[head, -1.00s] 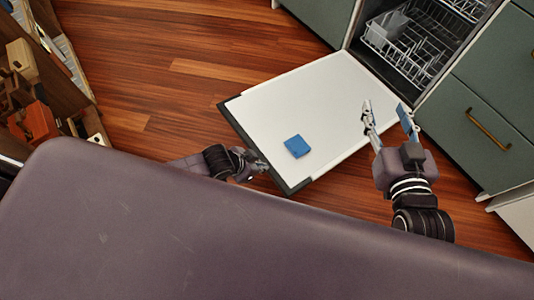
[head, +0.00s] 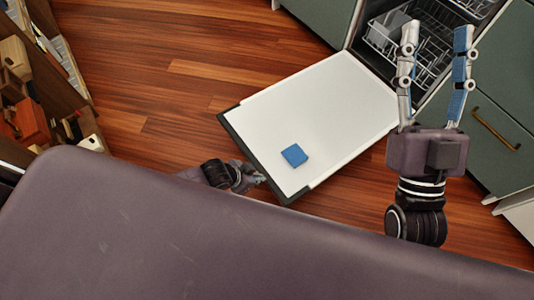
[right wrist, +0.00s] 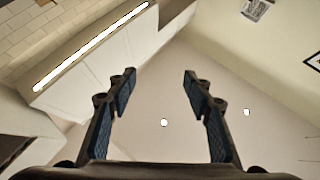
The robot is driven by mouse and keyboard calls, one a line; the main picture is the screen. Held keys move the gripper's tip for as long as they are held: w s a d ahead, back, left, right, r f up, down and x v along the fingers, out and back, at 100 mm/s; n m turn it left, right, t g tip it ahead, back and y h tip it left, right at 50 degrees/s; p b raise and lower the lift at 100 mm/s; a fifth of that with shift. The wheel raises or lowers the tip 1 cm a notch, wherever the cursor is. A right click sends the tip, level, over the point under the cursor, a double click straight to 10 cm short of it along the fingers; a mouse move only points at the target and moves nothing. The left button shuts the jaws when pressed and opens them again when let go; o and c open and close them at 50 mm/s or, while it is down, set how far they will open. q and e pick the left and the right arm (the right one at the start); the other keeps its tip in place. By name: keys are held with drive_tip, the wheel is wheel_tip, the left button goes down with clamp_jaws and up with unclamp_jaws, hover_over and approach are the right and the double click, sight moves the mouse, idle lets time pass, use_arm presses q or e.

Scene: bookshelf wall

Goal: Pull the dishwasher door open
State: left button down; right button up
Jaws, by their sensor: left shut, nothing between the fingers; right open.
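The dishwasher door (head: 330,105) is folded down open, its white inner face up, with a dark outer edge toward me. A blue square block or tablet (head: 294,155) lies on it. The dishwasher's inside, with a wire rack (head: 405,50), shows behind it. My left gripper (head: 258,179) is shut and empty, beside the door's near edge; whether it touches is unclear. My right gripper (head: 436,40) is open and empty, fingers pointing up, above the door's right side and in front of the opening. It also shows open in the right wrist view (right wrist: 160,75), facing the ceiling.
Green cabinet drawers with a brass handle (head: 497,128) stand at the right. A shelf with books and boxes (head: 30,90) is at the left. Wooden floor (head: 180,70) lies clear between shelf and door. The right wrist view shows wall cabinets (right wrist: 100,60).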

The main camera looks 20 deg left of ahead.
drive_tip(key=shift+s+r, duration=0.2)
idle(0.3)
